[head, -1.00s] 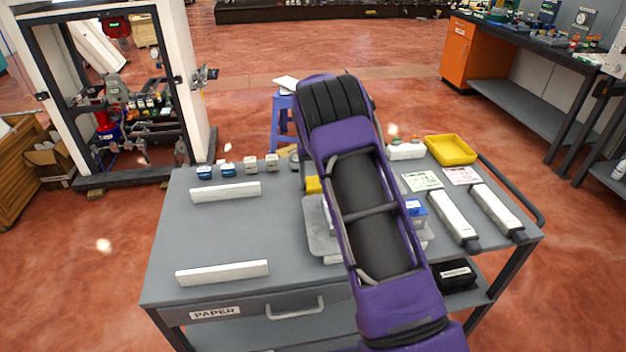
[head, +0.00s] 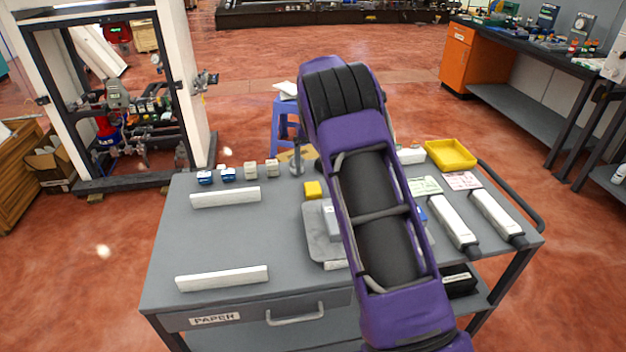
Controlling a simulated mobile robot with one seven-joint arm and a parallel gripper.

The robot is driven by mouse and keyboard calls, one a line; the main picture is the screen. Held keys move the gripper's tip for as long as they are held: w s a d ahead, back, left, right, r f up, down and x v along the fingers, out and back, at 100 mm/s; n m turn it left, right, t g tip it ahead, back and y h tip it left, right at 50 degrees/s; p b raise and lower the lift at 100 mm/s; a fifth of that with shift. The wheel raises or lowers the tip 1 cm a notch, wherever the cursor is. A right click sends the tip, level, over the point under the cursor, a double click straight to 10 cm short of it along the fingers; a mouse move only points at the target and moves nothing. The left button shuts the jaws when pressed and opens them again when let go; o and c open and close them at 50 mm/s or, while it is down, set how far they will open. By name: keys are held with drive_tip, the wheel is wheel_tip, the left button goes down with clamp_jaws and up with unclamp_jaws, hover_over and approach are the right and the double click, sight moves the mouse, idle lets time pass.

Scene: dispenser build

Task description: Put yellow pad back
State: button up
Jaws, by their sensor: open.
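A small yellow block (head: 313,189), which looks like the yellow pad, lies on the grey table at the back edge of a light grey tray (head: 318,245). It is just left of my purple arm. My gripper is not visible; the arm's upper links hide the area where it could be. I cannot tell how far it is from the yellow block. Two blue blocks (head: 228,174) and two pale blocks (head: 250,171) stand in a row at the table's back left. Part of a blue item (head: 421,214) shows right of my arm.
Two white bars (head: 222,277) lie on the table's left half, with bare surface between them. A grey upright post (head: 297,164) stands at the back edge. At right are a yellow tray (head: 451,153), printed cards (head: 463,180) and two long white dispensers (head: 497,217).

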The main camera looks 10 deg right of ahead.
sight(313, 188)
wheel_tip(313, 188, up, 5)
drive_tip(key=shift+r, duration=0.1)
idle(0.3)
